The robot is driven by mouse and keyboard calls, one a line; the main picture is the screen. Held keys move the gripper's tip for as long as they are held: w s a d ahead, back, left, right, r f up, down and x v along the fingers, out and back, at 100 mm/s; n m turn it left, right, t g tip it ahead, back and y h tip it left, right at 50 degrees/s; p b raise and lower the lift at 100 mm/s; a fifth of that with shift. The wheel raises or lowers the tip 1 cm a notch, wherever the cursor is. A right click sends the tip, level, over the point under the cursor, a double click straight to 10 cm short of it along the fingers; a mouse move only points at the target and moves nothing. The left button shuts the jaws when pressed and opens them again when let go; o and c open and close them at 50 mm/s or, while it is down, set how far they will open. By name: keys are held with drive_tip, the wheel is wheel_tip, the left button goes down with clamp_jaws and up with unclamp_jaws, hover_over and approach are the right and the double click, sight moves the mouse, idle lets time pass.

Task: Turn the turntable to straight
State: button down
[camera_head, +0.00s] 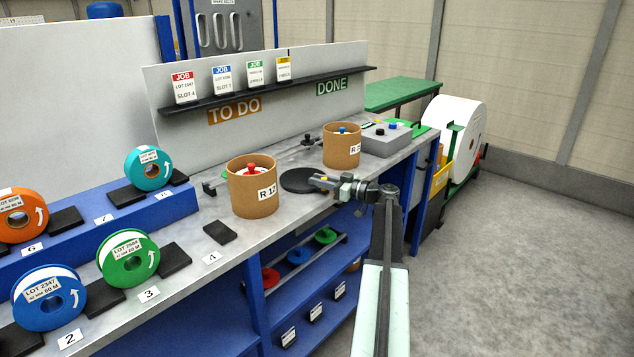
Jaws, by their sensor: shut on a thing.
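The turntable looks to be the flat black disc (297,181) on the grey bench top, between two brown drums. Its right edge is partly covered by my gripper (319,181). My gripper reaches in from the right, low over the bench, and is shut at the right side of the disc. The part between the fingertips is too small to make out. A small yellow mark shows at the fingertips. I cannot tell the disc's angle from this view.
A brown drum labelled R 12 (253,190) stands left of the disc, and another drum (341,148) stands behind it to the right. A grey button box (386,140) is farther right. Coloured reels (128,256) stand at the left. Open floor (530,240) lies to the right.

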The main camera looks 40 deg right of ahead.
drive_tip(key=shift+w+r, duration=0.1)
idle(0.4)
drive_tip(key=c, duration=1.3)
unclamp_jaws()
drive_tip(key=shift+a, duration=0.1)
drive_tip(key=v, duration=0.8)
